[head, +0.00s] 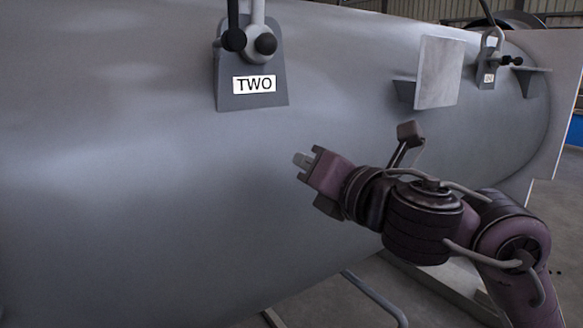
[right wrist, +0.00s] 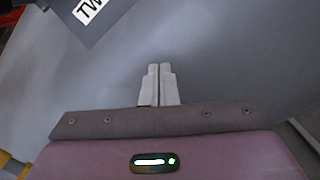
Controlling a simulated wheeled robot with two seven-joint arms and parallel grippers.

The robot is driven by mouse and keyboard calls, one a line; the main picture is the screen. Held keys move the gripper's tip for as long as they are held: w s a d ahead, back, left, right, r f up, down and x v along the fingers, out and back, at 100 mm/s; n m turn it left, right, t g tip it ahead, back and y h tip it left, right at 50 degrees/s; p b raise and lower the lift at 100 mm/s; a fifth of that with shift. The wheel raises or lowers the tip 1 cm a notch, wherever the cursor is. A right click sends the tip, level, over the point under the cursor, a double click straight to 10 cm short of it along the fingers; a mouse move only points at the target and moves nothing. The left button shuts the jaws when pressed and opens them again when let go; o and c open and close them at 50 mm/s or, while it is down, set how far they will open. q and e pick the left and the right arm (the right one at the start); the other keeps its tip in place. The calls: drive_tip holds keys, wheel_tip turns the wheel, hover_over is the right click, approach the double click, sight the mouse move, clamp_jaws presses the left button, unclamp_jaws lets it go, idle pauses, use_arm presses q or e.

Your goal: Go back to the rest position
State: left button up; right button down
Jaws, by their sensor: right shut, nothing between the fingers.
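My right gripper (head: 302,160) is in front of the big grey shell (head: 130,170) in the head view, to the lower right of the plate marked TWO. In the right wrist view its two fingers (right wrist: 159,85) are together with nothing between them. The shell's surface lies beyond the fingertips; I cannot tell the exact gap. My left gripper does not show in either view.
A lug plate labelled TWO (head: 251,96) with a shackle stands on the shell. A second lug plate (head: 487,76) with a shackle and a square light plate (head: 440,72) are further right. A metal tube frame (head: 375,298) shows below the shell.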

drive_tip(key=s+d+f+m+g+h, duration=0.25)
drive_tip(key=d+f+m, duration=0.25)
drive_tip(key=f+m, duration=0.75)
drive_tip(key=s+d+f+m+g+h, duration=0.1)
drive_tip(key=d+f+m+h, duration=0.3)
drive_tip(key=f+m, duration=0.8)
drive_tip(key=s+d+f+m+g+h, duration=0.1)
drive_tip(key=s+d+f+m+g, duration=0.35)
drive_tip(key=s+f, duration=0.6)
drive_tip(key=s+d+f+m+g+h, duration=0.25)
drive_tip(key=s+f+m+g, duration=0.2)
drive_tip(key=s+f, duration=0.55)
wheel_tip(320, 180, down, 32)
drive_tip(key=w+y+b, duration=0.1)
drive_tip(key=b, duration=0.2)
drive_tip(key=s+d+f+g+b, duration=0.2)
drive_tip(key=s+d+f+b, duration=0.1)
drive_tip(key=s+f, duration=1.7)
wheel_tip(320, 180, down, 3)
drive_tip(key=shift+s+d+f, duration=0.2)
drive_tip(key=shift+s+d, duration=0.1)
drive_tip(key=shift+d, duration=0.3)
